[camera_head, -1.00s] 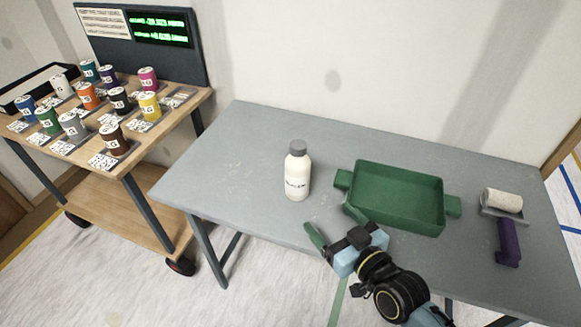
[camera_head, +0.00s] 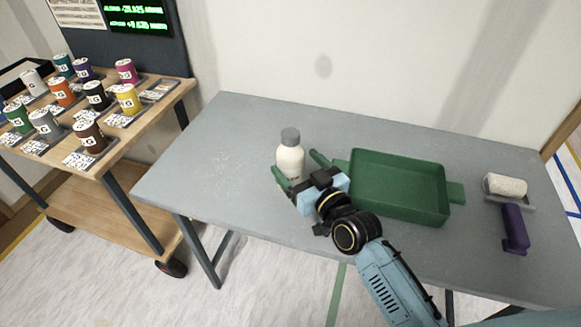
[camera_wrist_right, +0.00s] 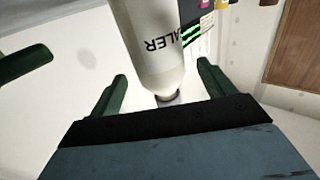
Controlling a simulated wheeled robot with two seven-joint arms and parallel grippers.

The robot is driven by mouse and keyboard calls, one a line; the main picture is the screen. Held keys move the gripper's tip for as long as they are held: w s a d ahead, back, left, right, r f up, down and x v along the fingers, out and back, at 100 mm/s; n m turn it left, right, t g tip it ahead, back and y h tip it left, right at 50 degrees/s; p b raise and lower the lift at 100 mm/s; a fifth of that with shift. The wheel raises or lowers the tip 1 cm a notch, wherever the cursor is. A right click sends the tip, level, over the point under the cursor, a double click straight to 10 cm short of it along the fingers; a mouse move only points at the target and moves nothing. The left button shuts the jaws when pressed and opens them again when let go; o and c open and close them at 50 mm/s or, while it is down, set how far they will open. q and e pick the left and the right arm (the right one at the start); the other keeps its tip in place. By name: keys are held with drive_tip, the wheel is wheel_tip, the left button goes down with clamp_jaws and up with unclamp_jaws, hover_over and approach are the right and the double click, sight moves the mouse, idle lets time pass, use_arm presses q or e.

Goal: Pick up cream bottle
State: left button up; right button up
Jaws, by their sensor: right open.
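The cream bottle (camera_head: 290,158) stands upright on the grey table, with a grey cap. My right gripper (camera_head: 299,168) is just in front of it, its two green fingers spread, one on the left of the bottle and one on the right. The gripper covers the bottle's lower part in the head view. In the right wrist view the bottle (camera_wrist_right: 154,45) shows dark lettering and lies between and beyond the open fingers of the gripper (camera_wrist_right: 163,90). I cannot tell whether a finger touches it. My left gripper is not in view.
A green tray (camera_head: 446,205) stands on the grey table (camera_head: 210,160), close to the right of my gripper. A wooden cart (camera_head: 120,232) with several colored cans stands left. The table's left part is clear.

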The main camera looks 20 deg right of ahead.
sight(296, 143)
drive_tip(key=x, duration=0.3)
drive_tip(key=shift+w+a, duration=0.1)
drive_tip(key=shift+w, duration=0.3)
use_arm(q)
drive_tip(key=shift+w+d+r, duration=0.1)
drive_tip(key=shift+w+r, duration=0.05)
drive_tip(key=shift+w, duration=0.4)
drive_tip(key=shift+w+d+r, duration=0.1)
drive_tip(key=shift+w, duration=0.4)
use_arm(e)
drive_tip(key=c, duration=1.3)
drive_tip(key=shift+r, duration=0.15)
